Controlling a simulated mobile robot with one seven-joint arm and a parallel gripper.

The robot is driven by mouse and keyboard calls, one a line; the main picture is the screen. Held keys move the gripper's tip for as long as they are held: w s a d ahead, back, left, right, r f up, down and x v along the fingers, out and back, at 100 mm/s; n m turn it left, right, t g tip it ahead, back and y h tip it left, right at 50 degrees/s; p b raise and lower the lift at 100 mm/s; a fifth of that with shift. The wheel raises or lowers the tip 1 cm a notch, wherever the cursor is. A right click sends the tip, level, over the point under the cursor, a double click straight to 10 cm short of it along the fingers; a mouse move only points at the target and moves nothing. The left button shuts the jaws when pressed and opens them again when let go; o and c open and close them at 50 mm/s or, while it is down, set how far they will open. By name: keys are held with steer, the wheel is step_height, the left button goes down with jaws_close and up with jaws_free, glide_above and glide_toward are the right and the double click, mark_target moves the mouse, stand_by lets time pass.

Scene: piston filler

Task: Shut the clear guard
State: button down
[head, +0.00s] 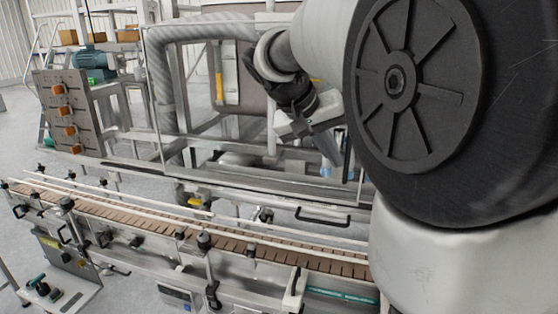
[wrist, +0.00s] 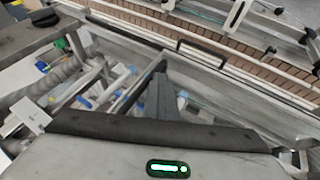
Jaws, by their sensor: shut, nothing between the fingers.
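The clear guard (head: 216,182) is a see-through panel in a grey metal frame on the filler, behind the conveyor. A black handle (head: 322,215) is on its lower front edge. In the wrist view the handle (wrist: 200,52) lies beyond my fingertips, up and to the right. My gripper (head: 330,153) is shut and empty, pointing down near the right part of the guard. In the wrist view my gripper (wrist: 160,72) shows as dark fingers together, apart from the handle. I cannot tell whether the fingers touch the panel. The guard's far right side is hidden by my arm.
A conveyor (head: 225,235) with a brown slatted belt and pale rails runs across the front. A panel with orange knobs (head: 60,113) stands at the left. Filler hoses and fittings (wrist: 85,85) sit below the gripper in the wrist view. Open floor lies at far left.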

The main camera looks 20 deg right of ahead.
steer(key=s+d+b, duration=0.1)
steer(key=s+d, duration=0.7)
steer(key=d, duration=0.3)
steer(key=s+d+b, duration=0.1)
steer(key=s+d, duration=0.8)
steer(key=d, duration=0.3)
steer(key=shift+d, duration=0.1)
